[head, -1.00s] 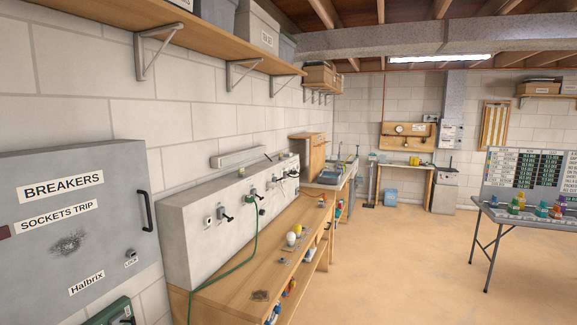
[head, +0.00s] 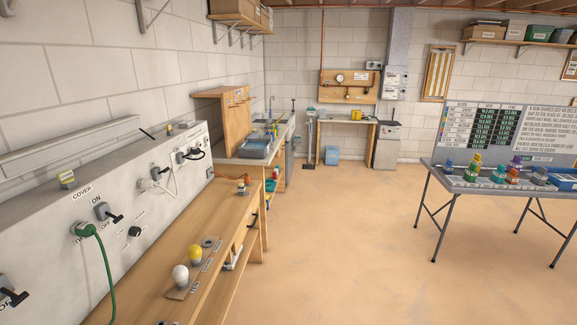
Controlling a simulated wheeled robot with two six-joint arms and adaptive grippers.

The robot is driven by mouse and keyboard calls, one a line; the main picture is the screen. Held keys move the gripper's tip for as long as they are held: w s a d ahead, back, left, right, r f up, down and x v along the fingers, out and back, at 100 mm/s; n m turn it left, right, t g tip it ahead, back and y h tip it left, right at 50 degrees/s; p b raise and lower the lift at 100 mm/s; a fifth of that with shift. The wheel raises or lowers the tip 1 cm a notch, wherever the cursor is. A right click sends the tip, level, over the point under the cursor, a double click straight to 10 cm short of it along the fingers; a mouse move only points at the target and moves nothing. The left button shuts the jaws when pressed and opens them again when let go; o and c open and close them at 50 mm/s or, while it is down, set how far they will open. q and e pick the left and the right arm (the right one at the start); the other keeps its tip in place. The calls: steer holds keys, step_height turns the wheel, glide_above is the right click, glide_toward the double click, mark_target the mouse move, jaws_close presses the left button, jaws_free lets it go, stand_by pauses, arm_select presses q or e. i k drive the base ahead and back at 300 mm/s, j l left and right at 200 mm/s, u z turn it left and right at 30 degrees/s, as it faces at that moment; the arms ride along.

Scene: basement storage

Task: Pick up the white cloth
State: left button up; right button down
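I cannot make out a white cloth for certain in the head view. A small whitish item (head: 233,258) lies on the lower shelf of the wooden bench, too small to tell what it is. Neither of my grippers is in view.
The wooden bench (head: 150,262) runs along the left wall, with a white bulb (head: 180,276) and a yellow bulb (head: 195,254) on it. A grey socket panel (head: 60,225) stands behind. A folding table (head: 432,166) stands at the right. The floor (head: 340,250) between is clear.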

mark_target(186, 124)
steer(key=i+u, duration=0.1)
steer(key=i, duration=0.45)
steer(key=i+l+u, duration=0.1)
steer(key=i, duration=0.45)
steer(key=i+l+u, duration=0.1)
steer(key=i, duration=0.45)
steer(key=i+l+u, duration=0.1)
steer(key=i, duration=0.4)
steer(key=i+l+u, duration=0.15)
steer(key=i+l, duration=0.2)
steer(key=i, duration=0.2)
